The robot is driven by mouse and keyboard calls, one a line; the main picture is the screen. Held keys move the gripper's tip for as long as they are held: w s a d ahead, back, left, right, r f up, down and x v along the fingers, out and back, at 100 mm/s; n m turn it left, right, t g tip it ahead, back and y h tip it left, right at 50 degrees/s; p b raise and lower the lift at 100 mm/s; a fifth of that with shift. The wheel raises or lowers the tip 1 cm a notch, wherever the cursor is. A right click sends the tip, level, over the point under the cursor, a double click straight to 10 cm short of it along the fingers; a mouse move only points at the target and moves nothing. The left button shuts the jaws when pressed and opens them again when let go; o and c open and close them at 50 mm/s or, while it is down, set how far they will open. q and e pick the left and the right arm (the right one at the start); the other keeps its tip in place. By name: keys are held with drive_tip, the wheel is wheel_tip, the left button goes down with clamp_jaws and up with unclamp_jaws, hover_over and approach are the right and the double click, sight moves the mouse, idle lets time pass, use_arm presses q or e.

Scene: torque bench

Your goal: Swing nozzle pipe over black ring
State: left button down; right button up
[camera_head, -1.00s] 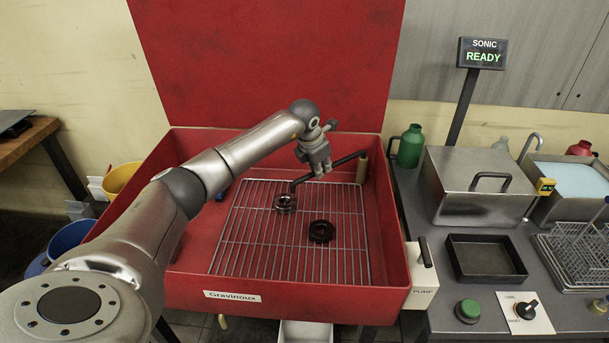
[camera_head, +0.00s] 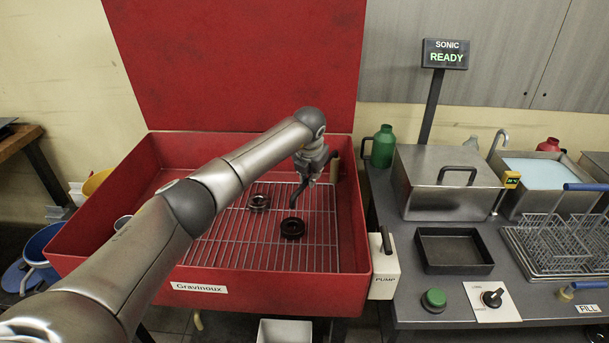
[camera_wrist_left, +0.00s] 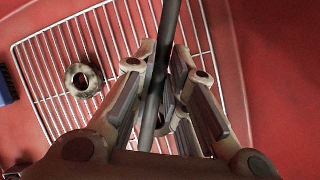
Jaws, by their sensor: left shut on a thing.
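The dark nozzle pipe (camera_head: 299,194) runs from a tan post at the back right of the red basin. My left gripper (camera_head: 312,174) is shut on the pipe; in the left wrist view the pipe (camera_wrist_left: 154,100) passes between the fingers (camera_wrist_left: 160,105). The pipe's free end hangs at the far edge of the black ring (camera_head: 292,229) in the head view; I cannot tell whether it is centred over it. The black ring lies on the wire rack. A greyer ring (camera_head: 259,202) lies to its left and shows in the left wrist view (camera_wrist_left: 83,80). My right gripper is out of view.
The red basin (camera_head: 110,240) has high walls and a raised lid (camera_head: 240,60). A white pump box (camera_head: 384,268) is on its right side. The bench on the right holds a steel box (camera_head: 440,190), a black tray (camera_head: 453,250) and a wire basket (camera_head: 560,240). The rack's front is clear.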

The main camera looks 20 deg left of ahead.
use_arm(q)
drive_tip(key=shift+r, duration=0.1)
drive_tip(key=c, duration=1.5)
unclamp_jaws()
drive_tip(key=shift+o, duration=0.2)
drive_tip(key=v, duration=1.1)
drive_tip(key=shift+s+r, duration=0.15)
drive_tip(key=shift+r, duration=0.25)
drive_tip(key=shift+r, duration=0.1)
